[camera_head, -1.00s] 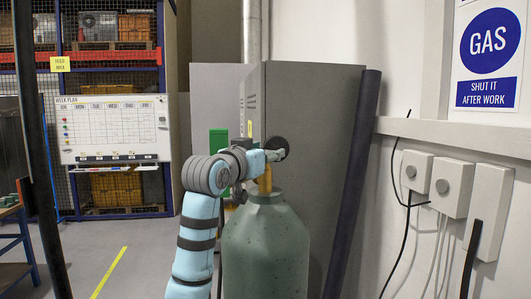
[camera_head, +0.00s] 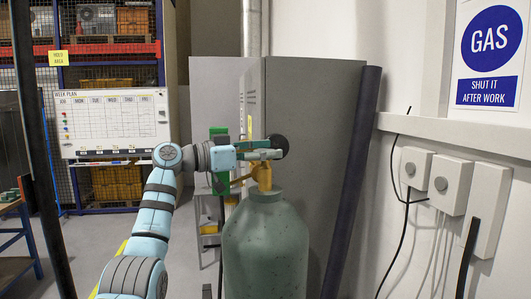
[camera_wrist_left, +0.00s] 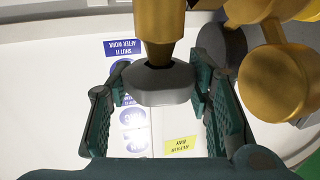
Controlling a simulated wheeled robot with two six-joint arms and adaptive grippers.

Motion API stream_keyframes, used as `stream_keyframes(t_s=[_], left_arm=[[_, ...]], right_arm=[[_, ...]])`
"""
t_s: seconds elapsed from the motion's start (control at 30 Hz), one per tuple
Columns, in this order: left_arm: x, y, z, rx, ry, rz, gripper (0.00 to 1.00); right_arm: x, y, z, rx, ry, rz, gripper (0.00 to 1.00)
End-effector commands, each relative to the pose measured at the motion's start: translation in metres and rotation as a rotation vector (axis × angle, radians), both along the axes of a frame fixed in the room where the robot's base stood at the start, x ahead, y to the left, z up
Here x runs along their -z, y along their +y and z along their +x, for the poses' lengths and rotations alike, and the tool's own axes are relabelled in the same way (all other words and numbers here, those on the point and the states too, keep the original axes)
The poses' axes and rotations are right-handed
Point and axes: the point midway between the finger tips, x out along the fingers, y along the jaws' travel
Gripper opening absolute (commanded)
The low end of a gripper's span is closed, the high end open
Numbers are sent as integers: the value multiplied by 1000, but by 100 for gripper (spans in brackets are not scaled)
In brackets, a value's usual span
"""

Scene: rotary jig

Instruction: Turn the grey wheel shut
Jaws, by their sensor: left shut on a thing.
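The grey wheel (camera_wrist_left: 160,85) sits at the end of a brass stem (camera_wrist_left: 160,35) in the left wrist view. My left gripper (camera_head: 264,152) is at the brass valve (camera_head: 263,176) on top of a green gas cylinder (camera_head: 264,245). In the wrist view the two dark green fingers of the gripper (camera_wrist_left: 160,95) lie on either side of the wheel, shut on it. In the head view the wheel cannot be made out clearly behind the fingers. A dark round disc (camera_head: 278,145) shows just beyond the fingertips. My right gripper is not in view.
A tall grey cabinet (camera_head: 315,130) stands behind the cylinder, with a dark slanted post (camera_head: 352,180) to its right. Wall boxes (camera_head: 453,186) with cables hang at the right. A week-plan board (camera_head: 115,122) and shelving are at the back left.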

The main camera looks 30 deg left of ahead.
Motion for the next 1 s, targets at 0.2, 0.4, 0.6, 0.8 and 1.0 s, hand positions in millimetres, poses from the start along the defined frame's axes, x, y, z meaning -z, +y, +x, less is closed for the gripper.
stream_keyframes(t_s=[0.2, 0.4, 0.6, 0.8, 1.0], left_arm=[[-1, 0, 0, 40, -2, 0, 18], [-1, 0, 0, 47, -1, 0, 18], [-1, 0, 0, 46, -1, 0, 48], [-1, 0, 0, 46, -1, 1, 67], [0, 0, 0, 46, 1, 1, 67]], right_arm=[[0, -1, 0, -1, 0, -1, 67], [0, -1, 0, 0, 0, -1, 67], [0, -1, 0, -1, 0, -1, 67], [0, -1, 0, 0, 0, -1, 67], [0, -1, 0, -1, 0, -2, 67]])
